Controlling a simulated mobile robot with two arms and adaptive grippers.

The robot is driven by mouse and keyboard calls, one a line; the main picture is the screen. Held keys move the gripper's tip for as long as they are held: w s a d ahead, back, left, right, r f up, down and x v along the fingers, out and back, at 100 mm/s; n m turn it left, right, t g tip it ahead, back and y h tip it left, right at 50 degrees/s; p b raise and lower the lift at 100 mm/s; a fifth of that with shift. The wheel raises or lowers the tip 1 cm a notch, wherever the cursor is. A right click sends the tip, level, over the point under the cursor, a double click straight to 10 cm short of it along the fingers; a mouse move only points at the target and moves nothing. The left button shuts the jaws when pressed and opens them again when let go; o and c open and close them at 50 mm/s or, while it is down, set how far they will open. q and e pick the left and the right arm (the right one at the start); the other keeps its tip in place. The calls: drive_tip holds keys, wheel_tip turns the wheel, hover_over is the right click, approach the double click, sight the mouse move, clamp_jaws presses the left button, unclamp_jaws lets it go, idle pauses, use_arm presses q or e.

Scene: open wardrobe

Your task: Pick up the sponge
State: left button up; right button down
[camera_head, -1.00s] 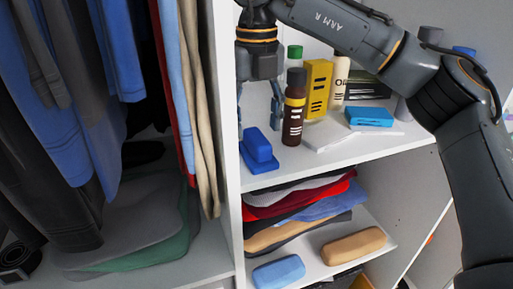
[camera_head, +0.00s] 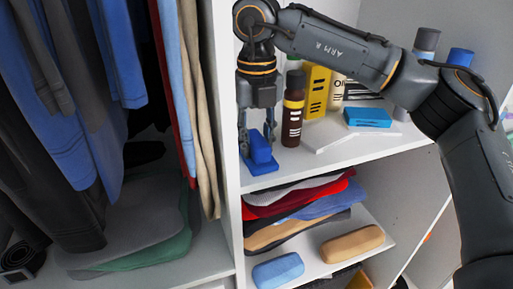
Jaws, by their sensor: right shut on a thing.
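The sponge (camera_head: 260,150) is a blue block, set on a flat blue base (camera_head: 262,168) at the left end of the upper shelf. My right gripper (camera_head: 257,140) comes down from above with its fingers on either side of the block and is shut on it. The base rests on the shelf, and I cannot tell whether it is one piece with the block. My left gripper is not in view.
A brown bottle (camera_head: 292,110) stands close to the right of my right gripper. A yellow box (camera_head: 317,90) and a bright blue block (camera_head: 368,117) are farther right. The wardrobe's upright panel (camera_head: 221,110) is close on the left. Folded clothes (camera_head: 300,205) lie below.

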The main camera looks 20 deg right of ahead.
sight(257, 138)
wheel_tip(257, 138, up, 10)
drive_tip(key=shift+b, duration=0.35)
drive_tip(key=c, duration=1.7)
unclamp_jaws()
drive_tip(key=c, duration=0.3)
drive_tip(key=shift+f, duration=0.1)
